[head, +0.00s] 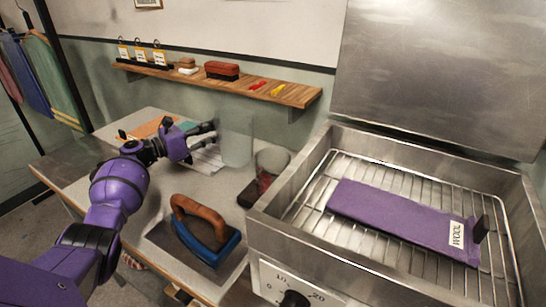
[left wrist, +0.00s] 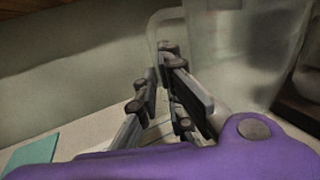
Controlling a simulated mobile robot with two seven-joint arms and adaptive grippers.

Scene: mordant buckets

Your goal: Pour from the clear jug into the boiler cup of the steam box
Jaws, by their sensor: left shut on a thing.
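The clear jug (head: 236,137) stands upright at the back of the worktop, left of the steam box (head: 345,255). I cannot tell whether its base touches the top. My left gripper (head: 212,134) reaches it from the left and is shut on its handle. In the left wrist view the fingers (left wrist: 165,92) close around the handle, beside the see-through jug wall (left wrist: 235,50). The boiler cup (head: 272,161) is a small clear cup on the box's left side, just right of and nearer than the jug, with something reddish low in it. My right gripper is out of view.
An iron (head: 200,232) with a wooden handle stands in front of the cup. The box's lid (head: 435,75) is open; a purple cloth labelled WOOL (head: 395,215) lies on its rack. A wooden shelf (head: 215,86) with small items hangs behind the jug.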

